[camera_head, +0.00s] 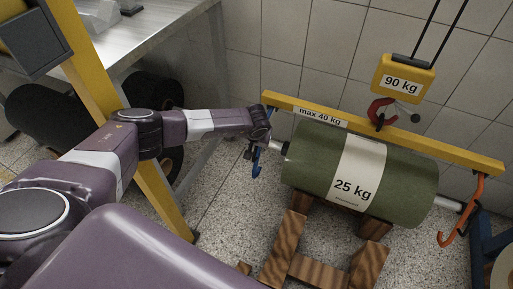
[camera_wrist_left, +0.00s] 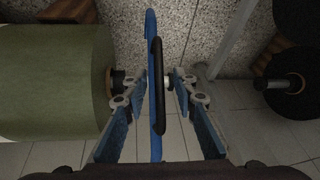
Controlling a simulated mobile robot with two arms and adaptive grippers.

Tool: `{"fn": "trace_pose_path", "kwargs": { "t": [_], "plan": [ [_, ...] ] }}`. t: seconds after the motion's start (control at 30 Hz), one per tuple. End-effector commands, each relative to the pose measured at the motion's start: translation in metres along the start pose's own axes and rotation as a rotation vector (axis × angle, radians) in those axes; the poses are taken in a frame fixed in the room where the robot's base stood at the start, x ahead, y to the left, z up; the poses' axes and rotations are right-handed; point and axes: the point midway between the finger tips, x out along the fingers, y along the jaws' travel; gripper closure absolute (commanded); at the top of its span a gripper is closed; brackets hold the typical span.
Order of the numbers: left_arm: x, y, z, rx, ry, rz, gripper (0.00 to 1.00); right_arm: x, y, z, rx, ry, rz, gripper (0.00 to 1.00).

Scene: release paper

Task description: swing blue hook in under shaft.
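The blue hook (camera_head: 256,164) hangs from the left end of the yellow lifting beam (camera_head: 440,145). In the left wrist view the blue hook (camera_wrist_left: 151,35) stands between the two fingers of my left gripper (camera_wrist_left: 156,88), with a gap on both sides. My left gripper (camera_head: 260,142) is open at the left end of the beam and partly covers the hook. The shaft (camera_head: 279,147) sticks out of the left end of the green roll (camera_head: 310,155), beside the hook. In the head view I cannot tell whether the hook's tip is under the shaft. My right gripper is out of view.
An orange hook (camera_head: 476,200) hangs at the beam's right end by the shaft's other end. The roll rests on a wooden stand (camera_head: 318,271). A red crane hook (camera_head: 378,112) under the yellow block (camera_head: 403,79) is at the beam's middle. A metal table (camera_head: 150,28) stands at upper left.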

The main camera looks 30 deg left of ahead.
Motion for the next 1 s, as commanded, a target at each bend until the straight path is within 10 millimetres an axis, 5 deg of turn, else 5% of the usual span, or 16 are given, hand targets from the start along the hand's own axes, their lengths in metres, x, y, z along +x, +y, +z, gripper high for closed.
{"fn": "trace_pose_path", "kwargs": {
  "t": [0.4,0.63,1.0],
  "plan": [
    [0.0058,0.0004,0.0023,0.002,0.001,0.001,0.75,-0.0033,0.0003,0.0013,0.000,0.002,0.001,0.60],
    [0.0059,0.0003,0.0024,0.002,0.001,0.001,1.00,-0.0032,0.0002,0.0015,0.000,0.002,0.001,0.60],
    [0.0059,0.0002,0.0025,0.001,0.000,0.001,1.00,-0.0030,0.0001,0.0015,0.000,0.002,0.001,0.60]
  ]
}}
